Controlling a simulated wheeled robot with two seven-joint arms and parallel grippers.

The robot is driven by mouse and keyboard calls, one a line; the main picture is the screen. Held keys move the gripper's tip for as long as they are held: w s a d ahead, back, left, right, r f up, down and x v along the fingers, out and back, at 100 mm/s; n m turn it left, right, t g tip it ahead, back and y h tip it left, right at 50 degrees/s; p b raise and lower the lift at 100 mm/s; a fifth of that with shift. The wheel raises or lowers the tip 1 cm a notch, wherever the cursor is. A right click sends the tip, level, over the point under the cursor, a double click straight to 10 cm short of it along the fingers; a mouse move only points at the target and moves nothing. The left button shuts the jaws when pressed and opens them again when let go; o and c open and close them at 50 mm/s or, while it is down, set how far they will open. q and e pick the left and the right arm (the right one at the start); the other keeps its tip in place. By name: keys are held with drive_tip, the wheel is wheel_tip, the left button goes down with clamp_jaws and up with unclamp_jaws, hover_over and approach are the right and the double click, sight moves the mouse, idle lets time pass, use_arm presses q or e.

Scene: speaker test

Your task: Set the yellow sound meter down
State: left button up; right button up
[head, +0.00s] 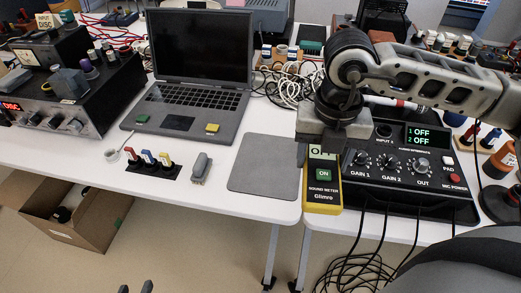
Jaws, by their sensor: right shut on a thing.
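The yellow sound meter (322,197) has a black face, a green ON button and a partly covered display. My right gripper (328,143) comes in from the right and is shut on the meter's upper end. The meter hangs just left of the audio interface, its lower end overlapping the front table edge in the picture. I cannot tell whether it touches the table. Of my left gripper (136,287), only two dark fingertips show at the bottom edge, apart, with nothing seen between them.
A bare grey mat (258,170) lies left of the meter. The audio interface (400,168) stands right, with cables hanging down. A laptop (195,95), colored plugs (148,157) and a small grey device (201,168) are further left. A cardboard box (92,225) is on the floor.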

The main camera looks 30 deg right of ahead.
drive_tip(key=shift+w+m, duration=0.3)
drive_tip(key=shift+w, duration=0.05)
drive_tip(key=w+a+f+p, duration=0.1)
drive_tip(key=w+a+f, duration=0.15)
drive_tip(key=w, duration=0.45)
hover_over(267, 169)
drive_tip(key=f, duration=0.4)
drive_tip(key=s+f, duration=0.1)
drive_tip(key=f, duration=0.1)
drive_tip(key=shift+d, duration=0.1)
drive_tip(key=shift+w+f, duration=0.4)
use_arm(q)
drive_tip(key=shift+a+r, duration=0.1)
use_arm(e)
drive_tip(key=shift+w+f, duration=0.15)
drive_tip(key=shift+f, duration=1.6)
drive_tip(key=shift+f, duration=0.2)
drive_tip(key=o, duration=1.1)
